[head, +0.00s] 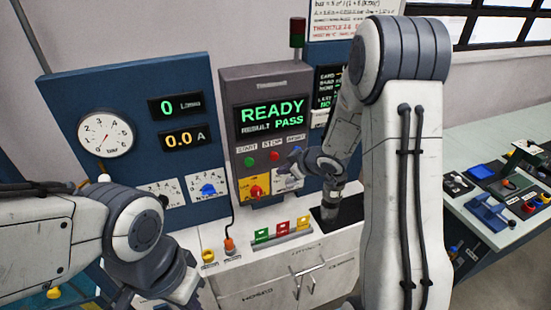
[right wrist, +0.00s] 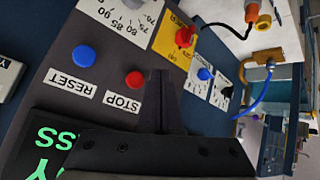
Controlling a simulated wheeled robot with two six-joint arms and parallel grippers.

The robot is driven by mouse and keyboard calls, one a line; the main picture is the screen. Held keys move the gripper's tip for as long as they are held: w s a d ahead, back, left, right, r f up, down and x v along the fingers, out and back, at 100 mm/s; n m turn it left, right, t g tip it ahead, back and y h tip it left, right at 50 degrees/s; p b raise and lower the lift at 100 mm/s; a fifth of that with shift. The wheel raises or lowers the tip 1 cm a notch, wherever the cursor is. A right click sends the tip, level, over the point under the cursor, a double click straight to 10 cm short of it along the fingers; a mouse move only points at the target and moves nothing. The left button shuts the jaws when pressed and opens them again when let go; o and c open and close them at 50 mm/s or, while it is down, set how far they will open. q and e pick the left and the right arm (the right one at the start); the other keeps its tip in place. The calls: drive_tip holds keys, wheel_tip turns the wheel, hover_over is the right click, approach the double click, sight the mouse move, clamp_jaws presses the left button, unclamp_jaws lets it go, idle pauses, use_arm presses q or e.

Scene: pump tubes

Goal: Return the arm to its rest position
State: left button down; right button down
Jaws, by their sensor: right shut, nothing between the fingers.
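My right arm reaches from the right of the head view toward the grey control console. My right gripper (head: 291,163) is in front of the console's lower face, just below the row of buttons. In the right wrist view its fingers (right wrist: 168,98) are closed together and hold nothing. The red STOP button (right wrist: 134,79) and the blue RESET button (right wrist: 84,57) lie beside the fingers, with no visible contact. My left arm (head: 115,235) is bent at the lower left; its fingers do not show.
The console screen (head: 271,117) reads READY and PASS. A red knob (head: 257,191) sits on a yellow plate below. A rack with green, red and yellow blocks (head: 282,235) stands on the white cabinet. A bench (head: 475,155) with a blue fixture (head: 490,212) is at right.

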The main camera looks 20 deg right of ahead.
drive_tip(key=s+a+f+m+g+h+b, duration=0.1)
drive_tip(key=s+a+g+h+b, duration=0.2)
drive_tip(key=s+a+b, duration=0.65)
drive_tip(key=s+a+f+g, duration=0.1)
drive_tip(key=s+a+g, duration=0.2)
drive_tip(key=s, duration=0.9)
drive_tip(key=s+a+f+g+b, duration=0.1)
drive_tip(key=s+a, duration=0.4)
drive_tip(key=s, duration=0.7)
drive_tip(key=shift+s+a+f+g+y, duration=0.2)
drive_tip(key=shift+s+g+y, duration=0.2)
drive_tip(key=shift+g, duration=0.5)
